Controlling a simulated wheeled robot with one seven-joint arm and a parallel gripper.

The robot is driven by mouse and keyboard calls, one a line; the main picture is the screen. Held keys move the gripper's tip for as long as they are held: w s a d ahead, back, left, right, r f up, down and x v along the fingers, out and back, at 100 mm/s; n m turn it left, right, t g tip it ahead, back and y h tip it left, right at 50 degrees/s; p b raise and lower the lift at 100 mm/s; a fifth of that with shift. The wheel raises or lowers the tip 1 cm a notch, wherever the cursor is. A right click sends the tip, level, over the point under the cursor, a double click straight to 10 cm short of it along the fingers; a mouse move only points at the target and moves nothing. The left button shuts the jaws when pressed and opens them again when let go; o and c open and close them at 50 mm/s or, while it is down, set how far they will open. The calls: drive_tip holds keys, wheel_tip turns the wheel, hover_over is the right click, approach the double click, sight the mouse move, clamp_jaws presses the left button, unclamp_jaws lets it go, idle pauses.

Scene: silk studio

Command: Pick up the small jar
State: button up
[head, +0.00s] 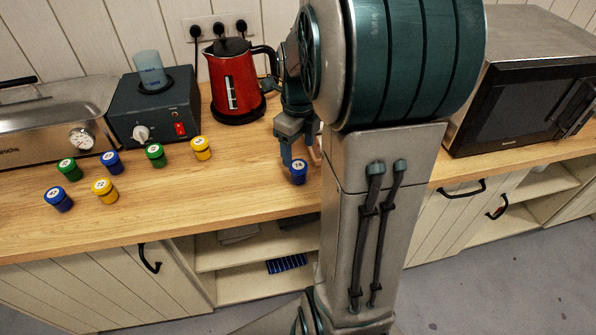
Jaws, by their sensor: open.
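My arm hides the counter to the right.
A red kettle (236,85) stands behind and left of my gripper. A dark hotplate device (155,105) with a bluish beaker (150,70) and a steel appliance (50,120) stand at the back left. A microwave (525,90) is at the right. The front counter (200,205) is clear.

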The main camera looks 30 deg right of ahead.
sight(298, 165)
drive_tip(key=shift+f+p, duration=0.4)
drive_tip(key=shift+f, duration=3.05)
drive_tip(key=c, duration=1.1)
